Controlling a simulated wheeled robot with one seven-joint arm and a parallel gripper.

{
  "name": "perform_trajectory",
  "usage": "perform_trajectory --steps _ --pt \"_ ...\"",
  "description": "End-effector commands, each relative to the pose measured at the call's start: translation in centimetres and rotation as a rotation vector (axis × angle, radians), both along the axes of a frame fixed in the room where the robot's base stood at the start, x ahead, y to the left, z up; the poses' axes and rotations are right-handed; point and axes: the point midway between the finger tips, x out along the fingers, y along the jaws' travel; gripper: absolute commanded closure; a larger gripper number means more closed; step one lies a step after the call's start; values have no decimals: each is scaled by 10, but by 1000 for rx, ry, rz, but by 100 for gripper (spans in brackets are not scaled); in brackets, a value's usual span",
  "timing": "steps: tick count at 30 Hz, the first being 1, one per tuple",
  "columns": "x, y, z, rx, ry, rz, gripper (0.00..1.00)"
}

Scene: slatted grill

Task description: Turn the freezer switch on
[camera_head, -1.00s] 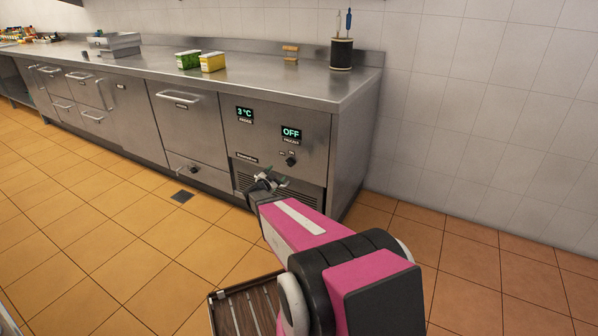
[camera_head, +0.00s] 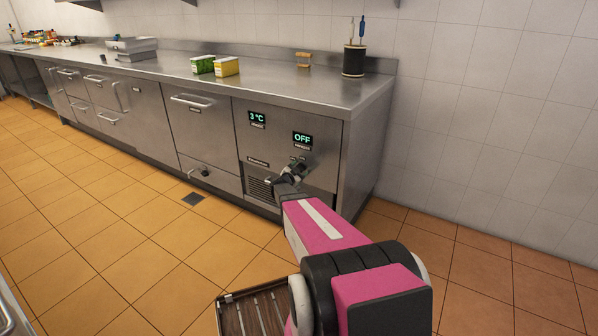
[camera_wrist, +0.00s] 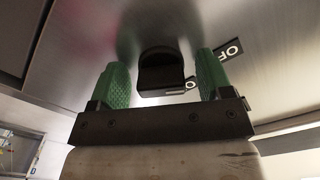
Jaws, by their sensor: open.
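The freezer panel (camera_head: 315,177) is the steel front at the right end of the counter. Its display (camera_head: 302,139) reads OFF. The black rotary switch knob (camera_wrist: 163,72) shows large in the wrist view, between the two green fingers of my gripper (camera_wrist: 163,80). White marks and part of an OF label lie beside it. In the head view my gripper (camera_head: 294,172) is in front of the panel below the OFF display and covers most of the knob. The gripper is open, with a gap visible between each finger and the knob; I cannot tell the depth.
A second display (camera_head: 257,118) reads 3 °C at the left. A vent grille (camera_head: 260,186) lies below the panel. A green box (camera_head: 203,64), a yellow box (camera_head: 227,67) and a black holder (camera_head: 354,61) stand on the counter.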

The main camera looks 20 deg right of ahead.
Motion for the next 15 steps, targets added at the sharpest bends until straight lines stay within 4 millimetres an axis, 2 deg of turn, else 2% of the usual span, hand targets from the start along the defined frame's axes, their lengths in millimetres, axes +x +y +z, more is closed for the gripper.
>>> perform_trajectory --steps 6,7,10,11,15 --pt "0 0 0 0 0 0 28" --pt "0 0 0 0 0 0 34" --pt "0 0 0 0 0 0 67" --pt "0 0 0 0 0 0 73" --pt "0 0 0 1 -1 0 73"
